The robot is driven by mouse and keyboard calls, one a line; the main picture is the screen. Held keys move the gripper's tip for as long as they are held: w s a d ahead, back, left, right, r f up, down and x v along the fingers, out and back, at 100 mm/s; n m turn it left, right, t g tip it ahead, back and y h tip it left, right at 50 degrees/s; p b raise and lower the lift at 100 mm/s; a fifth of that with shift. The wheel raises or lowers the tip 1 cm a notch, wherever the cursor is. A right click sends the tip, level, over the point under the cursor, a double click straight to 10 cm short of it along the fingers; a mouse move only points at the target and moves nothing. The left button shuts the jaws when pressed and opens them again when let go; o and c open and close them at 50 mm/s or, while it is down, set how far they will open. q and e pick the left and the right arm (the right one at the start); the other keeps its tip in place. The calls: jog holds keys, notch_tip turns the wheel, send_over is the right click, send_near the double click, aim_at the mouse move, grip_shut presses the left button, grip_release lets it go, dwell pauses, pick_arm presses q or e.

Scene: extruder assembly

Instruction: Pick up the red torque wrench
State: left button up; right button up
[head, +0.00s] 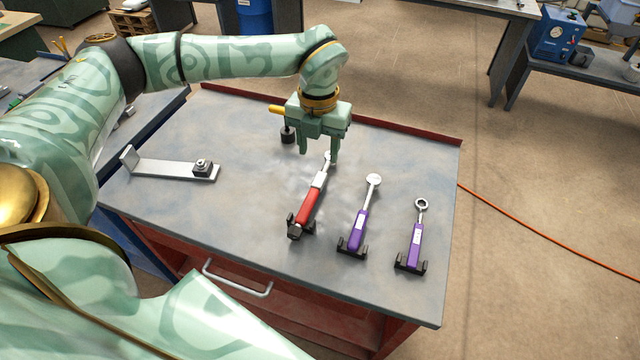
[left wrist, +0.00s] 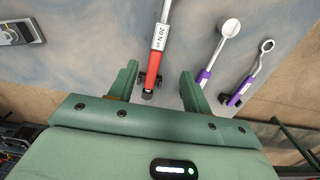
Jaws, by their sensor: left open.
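The red torque wrench (head: 310,204) lies on the table with its handle toward the front edge, resting in a small black holder, and its silver head toward the back. My left gripper (head: 319,157) is open and empty above the wrench's head end, pointing down. In the left wrist view the red wrench (left wrist: 154,68) shows beyond and between the two open fingers (left wrist: 157,82), with a white label on its shaft. I cannot tell the exact height of the fingers over it. My right gripper is not in view.
Two purple wrenches, one in the middle (head: 358,230) and one at right (head: 416,245), lie to the right of the red one in black holders. A metal bracket (head: 165,169) lies at left. A yellow-handled tool (head: 278,110) stands behind the gripper. The grey tabletop (head: 235,215) is clear at front left.

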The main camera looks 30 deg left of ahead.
aim_at(318, 183)
pick_arm(q)
notch_tip(318, 183, down, 7)
jog(key=shift+f+b, duration=0.1)
jog(key=shift+b, duration=0.5)
jog(key=f, duration=0.1)
jog(key=f+b, duration=0.1)
jog(key=f, duration=0.3)
jog(key=shift+w+a+b, duration=0.15)
jog(key=shift+a+b, duration=0.15)
jog(key=shift+b, duration=0.05)
grip_shut()
